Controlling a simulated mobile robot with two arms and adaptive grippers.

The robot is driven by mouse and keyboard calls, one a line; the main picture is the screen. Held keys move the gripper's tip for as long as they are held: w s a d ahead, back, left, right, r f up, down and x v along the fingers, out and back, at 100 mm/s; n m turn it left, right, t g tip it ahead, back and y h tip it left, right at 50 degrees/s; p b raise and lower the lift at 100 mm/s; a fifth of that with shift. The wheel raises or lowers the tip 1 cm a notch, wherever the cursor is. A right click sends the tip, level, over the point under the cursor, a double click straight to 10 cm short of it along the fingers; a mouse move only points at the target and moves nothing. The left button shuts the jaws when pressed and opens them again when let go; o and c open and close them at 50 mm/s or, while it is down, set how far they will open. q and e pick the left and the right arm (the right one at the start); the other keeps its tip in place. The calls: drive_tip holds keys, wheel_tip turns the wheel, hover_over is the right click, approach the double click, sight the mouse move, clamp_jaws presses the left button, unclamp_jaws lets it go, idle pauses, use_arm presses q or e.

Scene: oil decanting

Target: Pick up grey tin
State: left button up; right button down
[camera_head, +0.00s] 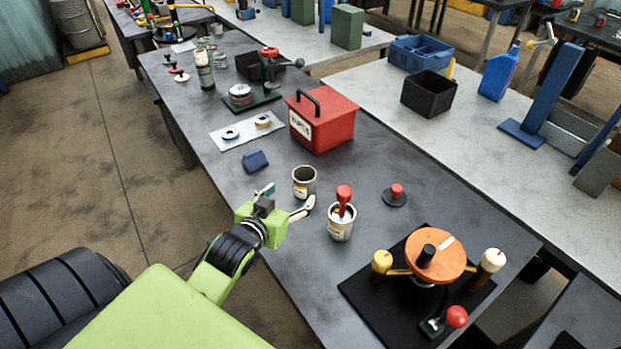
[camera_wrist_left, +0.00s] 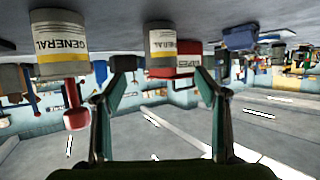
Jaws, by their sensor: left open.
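The grey tin (camera_head: 304,188) stands upright and open-topped on the dark table, with a pale and yellow label low on its side. My left gripper (camera_head: 285,200) is open on the near left side of the tin, its fingers pointing towards it. In the left wrist view, which is upside down, the tin (camera_wrist_left: 162,40) appears between the spread fingertips of the left gripper (camera_wrist_left: 160,72) and beyond them. Nothing is between the fingers. My right gripper is not in view.
A similar tin (camera_head: 341,228) with a red-handled tool (camera_head: 344,196) stands close on the right. A blue block (camera_head: 255,160) and a red box (camera_head: 322,122) lie behind. An orange wheel device (camera_head: 440,260) is at the front right.

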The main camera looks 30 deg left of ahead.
sight(300, 185)
use_arm(q)
drive_tip(key=shift+x, duration=1.05)
drive_tip(key=x, duration=0.3)
drive_tip(key=shift+p, duration=0.35)
drive_tip(key=shift+p+x, duration=0.35)
drive_tip(key=shift+x, duration=0.85)
drive_tip(key=x, duration=0.4)
drive_tip(key=shift+s+a+f+p, duration=0.1)
drive_tip(key=shift+f+p, duration=0.1)
drive_tip(key=shift+p, duration=0.2)
drive_tip(key=c, duration=1.3)
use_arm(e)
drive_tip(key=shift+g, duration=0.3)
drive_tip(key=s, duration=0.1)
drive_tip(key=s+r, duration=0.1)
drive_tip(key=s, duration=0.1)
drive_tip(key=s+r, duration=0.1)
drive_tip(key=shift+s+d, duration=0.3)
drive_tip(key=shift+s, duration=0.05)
